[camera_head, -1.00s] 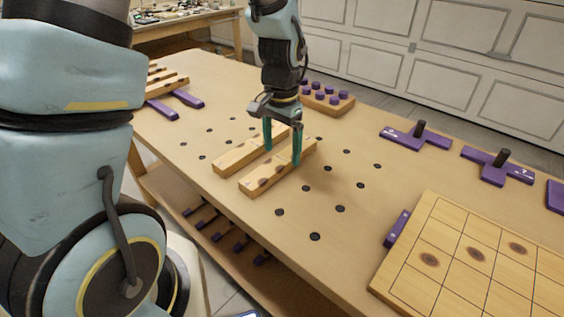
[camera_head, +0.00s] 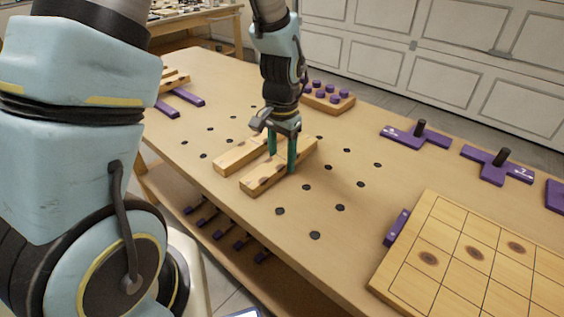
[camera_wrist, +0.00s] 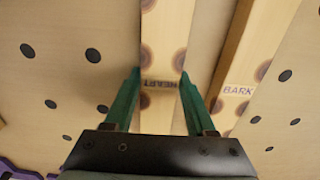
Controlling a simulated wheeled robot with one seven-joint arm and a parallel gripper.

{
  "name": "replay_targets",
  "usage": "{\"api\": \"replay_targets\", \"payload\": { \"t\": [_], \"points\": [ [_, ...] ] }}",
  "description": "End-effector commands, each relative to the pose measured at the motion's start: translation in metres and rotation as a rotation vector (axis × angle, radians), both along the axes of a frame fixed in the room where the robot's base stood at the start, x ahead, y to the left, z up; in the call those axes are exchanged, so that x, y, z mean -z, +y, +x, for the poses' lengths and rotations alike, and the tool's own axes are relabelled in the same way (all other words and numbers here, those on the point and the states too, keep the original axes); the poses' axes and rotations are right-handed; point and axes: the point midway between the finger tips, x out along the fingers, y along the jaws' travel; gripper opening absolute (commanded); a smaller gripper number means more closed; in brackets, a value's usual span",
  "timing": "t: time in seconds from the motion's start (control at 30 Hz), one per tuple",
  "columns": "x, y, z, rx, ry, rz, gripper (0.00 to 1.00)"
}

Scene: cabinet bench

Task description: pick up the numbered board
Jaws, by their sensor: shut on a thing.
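A light wooden board (camera_head: 258,181) with dark round marks lies on the bench, nearer of two similar bars. My gripper (camera_head: 282,163) points down over it with one green finger on each side, shut on its middle. In the wrist view the fingers (camera_wrist: 160,74) hug the sides of this board (camera_wrist: 165,32). It bears dark lettering that looks like "HEART"; I see no number on it. The second board (camera_head: 233,158) lies beside it, parallel and apart. It reads "BARK" in the wrist view (camera_wrist: 238,90). The held board looks to be at bench level.
The bench top (camera_head: 340,250) has several dark round holes around the boards. A wooden block with purple pegs (camera_head: 328,98) stands behind. Purple pieces with black handles (camera_head: 415,135) and a gridded wooden panel (camera_head: 455,230) lie to the right. Purple strips (camera_head: 185,98) lie at the left.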

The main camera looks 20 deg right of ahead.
Motion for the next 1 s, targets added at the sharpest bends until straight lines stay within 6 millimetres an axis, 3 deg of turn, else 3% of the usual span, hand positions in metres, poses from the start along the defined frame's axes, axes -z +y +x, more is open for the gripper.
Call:
{"api": "replay_targets", "payload": {
  "t": [0.03, 0.33, 0.7, 1.0],
  "points": [
    [0.000, 0.000, 0.000, 0.000, 0.000, 0.000, 0.32],
    [0.000, 0.000, 0.000, 0.000, 0.000, 0.000, 0.00],
    [-0.006, 0.000, 0.000, 0.000, -0.001, -0.002, 0.00],
    [-0.059, -0.001, 0.001, 0.000, -0.006, -0.006, 0.00]
  ]
}}
